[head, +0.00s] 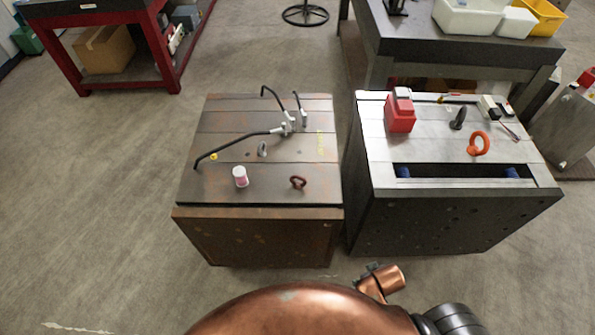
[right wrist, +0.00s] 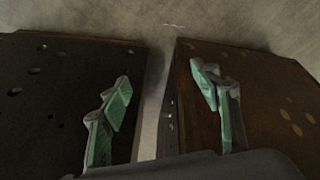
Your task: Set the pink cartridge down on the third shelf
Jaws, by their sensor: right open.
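The pink cartridge (head: 240,177), a small pink cylinder with a white top, stands upright on the near left part of the rusty brown mould base (head: 222,178). My right gripper (right wrist: 165,90) shows in the right wrist view, its two green-padded fingers apart and nothing between them. It is over the gap between the dark block on the left and the rusty block on the right, away from the cartridge, which that view does not show. My left gripper is in neither view. I cannot identify a third shelf.
A hose fitting (head: 286,125) and a dark red eyebolt (head: 298,182) are on the rusty base. The grey base (head: 375,160) to the right carries a red box (head: 400,112) and an orange eyebolt (head: 479,143). A red workbench (head: 160,60) stands back left. Floor at left is clear.

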